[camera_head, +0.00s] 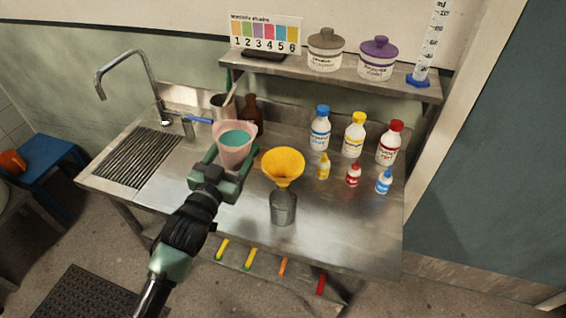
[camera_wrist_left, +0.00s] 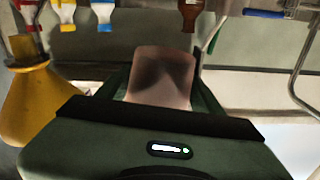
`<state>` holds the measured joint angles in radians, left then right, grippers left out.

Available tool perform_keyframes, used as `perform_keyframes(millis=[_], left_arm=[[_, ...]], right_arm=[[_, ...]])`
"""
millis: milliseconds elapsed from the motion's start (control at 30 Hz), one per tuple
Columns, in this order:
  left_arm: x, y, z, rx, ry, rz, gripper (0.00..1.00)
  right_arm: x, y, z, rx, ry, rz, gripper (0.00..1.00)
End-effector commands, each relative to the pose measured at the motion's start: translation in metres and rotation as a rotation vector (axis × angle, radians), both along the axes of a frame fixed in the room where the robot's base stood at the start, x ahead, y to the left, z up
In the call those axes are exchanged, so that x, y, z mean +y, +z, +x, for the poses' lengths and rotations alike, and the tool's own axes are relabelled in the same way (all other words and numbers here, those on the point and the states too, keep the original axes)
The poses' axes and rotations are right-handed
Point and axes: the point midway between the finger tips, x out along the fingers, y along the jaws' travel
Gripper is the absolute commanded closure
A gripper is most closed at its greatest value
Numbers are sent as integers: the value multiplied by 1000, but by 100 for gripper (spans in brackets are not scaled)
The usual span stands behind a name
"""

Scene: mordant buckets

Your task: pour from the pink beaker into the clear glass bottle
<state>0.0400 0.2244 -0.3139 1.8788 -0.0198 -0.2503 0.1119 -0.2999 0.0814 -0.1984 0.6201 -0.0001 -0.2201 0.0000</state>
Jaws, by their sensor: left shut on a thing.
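The pink beaker (camera_head: 234,152) holds teal liquid and looks upright or nearly so. My left gripper (camera_head: 228,165) is shut on it; I cannot tell if its base touches the steel counter. The beaker (camera_wrist_left: 162,78) also shows between the fingers in the left wrist view. The clear glass bottle (camera_head: 283,208) looks grey and stands on the counter to the right of my gripper. A yellow funnel (camera_head: 284,164) sits in its mouth. The funnel (camera_wrist_left: 38,95) shows at the left of the wrist view. My right gripper is in neither view.
Blue, yellow and red-capped bottles (camera_head: 320,132) and several small dropper bottles (camera_head: 353,175) stand to the right on the steel counter (camera_head: 330,235). A brown bottle (camera_head: 250,110) and a metal cup stand behind the beaker. The sink tap (camera_head: 150,85) is at left.

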Motion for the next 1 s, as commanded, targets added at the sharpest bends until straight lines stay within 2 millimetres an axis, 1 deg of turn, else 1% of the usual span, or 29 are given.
perform_keyframes(millis=[33,267,1000], left_arm=[[-1,0,0,-16,-1,20,91],[-7,7,-3,-71,-1,117,91],[-9,11,-5,-100,0,174,91]], right_arm=[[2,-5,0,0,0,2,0],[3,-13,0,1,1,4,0],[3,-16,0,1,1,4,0]])
